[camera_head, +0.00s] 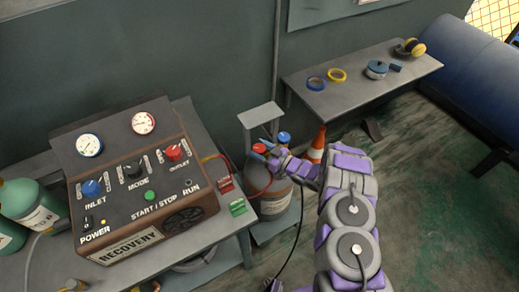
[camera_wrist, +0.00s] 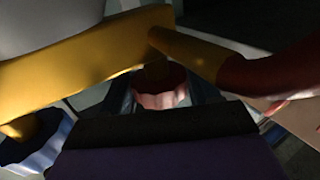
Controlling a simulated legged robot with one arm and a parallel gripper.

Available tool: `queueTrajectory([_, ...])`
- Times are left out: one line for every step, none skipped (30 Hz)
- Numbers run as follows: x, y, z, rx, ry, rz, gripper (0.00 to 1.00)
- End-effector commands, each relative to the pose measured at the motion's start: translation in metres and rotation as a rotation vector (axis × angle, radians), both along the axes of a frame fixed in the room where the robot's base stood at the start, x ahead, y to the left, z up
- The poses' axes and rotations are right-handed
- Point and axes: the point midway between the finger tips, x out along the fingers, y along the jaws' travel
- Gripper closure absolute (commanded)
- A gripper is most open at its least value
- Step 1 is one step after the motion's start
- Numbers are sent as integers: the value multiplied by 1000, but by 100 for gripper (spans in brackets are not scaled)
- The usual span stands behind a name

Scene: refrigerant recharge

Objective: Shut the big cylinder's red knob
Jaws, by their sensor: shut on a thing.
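The big cylinder (camera_head: 268,198) stands on a low stand beside the recovery bench. Its red knob (camera_head: 258,148) is at the left of its top, and its blue knob (camera_head: 284,137) is to the right. My gripper (camera_head: 265,155) reaches in from the right and is shut on the red knob. In the wrist view the red knob (camera_wrist: 158,98) shows pale red and ribbed between the two dark fingers of my gripper (camera_wrist: 155,92), partly hidden by the brass valve body (camera_wrist: 85,58). The blue knob (camera_wrist: 35,150) is at the lower left there.
A red hose (camera_wrist: 255,78) runs close at the right in the wrist view. A traffic cone (camera_head: 316,146) and a side table (camera_head: 350,95) stand behind my arm.

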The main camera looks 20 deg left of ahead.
Motion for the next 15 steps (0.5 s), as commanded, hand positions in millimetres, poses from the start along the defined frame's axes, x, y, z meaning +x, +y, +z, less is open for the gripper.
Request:
queueTrajectory([0, 0, 1, 0, 0, -6, 69])
queueTrajectory([0, 0, 1, 0, 0, -11, 69])
queueTrajectory([0, 0, 1, 0, 1, -21, 69])
queueTrajectory([0, 0, 1, 0, 0, -31, 69])
queueTrajectory([0, 0, 2, 0, 0, -40, 69])
queueTrajectory([0, 0, 2, 0, 2, -58, 69])
queueTrajectory([-1, 1, 2, 0, 1, -72, 69])
queueTrajectory([-1, 1, 2, 0, 3, -88, 69])
queueTrajectory([-2, 1, 2, 0, 4, -112, 69])
queueTrajectory([-2, 1, 2, 0, 5, -133, 69])
queueTrajectory([-2, 1, 2, 0, 4, -155, 69])
queueTrajectory([-2, 1, 2, -1, 3, -185, 69])
queueTrajectory([-2, 1, 2, -2, 5, -210, 69])
queueTrajectory([-2, 1, 2, -3, 5, -235, 69])
queueTrajectory([-3, 1, 1, -5, 6, -270, 69])
